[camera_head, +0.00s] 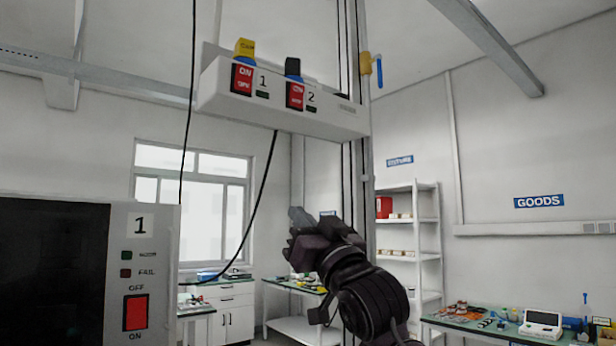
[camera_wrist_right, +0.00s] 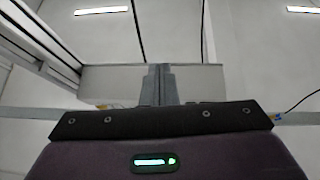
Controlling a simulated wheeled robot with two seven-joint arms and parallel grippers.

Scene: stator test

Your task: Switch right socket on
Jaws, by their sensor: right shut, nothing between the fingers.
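A white socket box (camera_head: 220,101) hangs high in the head view, with two red ON switches marked 1 and 2. The right switch (camera_head: 296,95) is by the 2, with a black and blue plug (camera_head: 293,68) above it. The left switch (camera_head: 242,79) is by the 1, under a yellow plug (camera_head: 244,48). My right gripper (camera_head: 297,214) is below the box, pointing up, apart from it. In the right wrist view the shut, empty fingers (camera_wrist_right: 160,82) stand before a pale box side (camera_wrist_right: 110,84); the switches are not visible there. My left gripper is not in view.
A test unit (camera_head: 150,240) marked 1, with a red OFF/ON switch (camera_head: 135,312), stands at the lower left. Black cables (camera_head: 262,185) hang below the box. A vertical post (camera_head: 358,190) stands behind my right arm. Workbenches (camera_head: 470,328) and shelves (camera_head: 412,218) are farther back.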

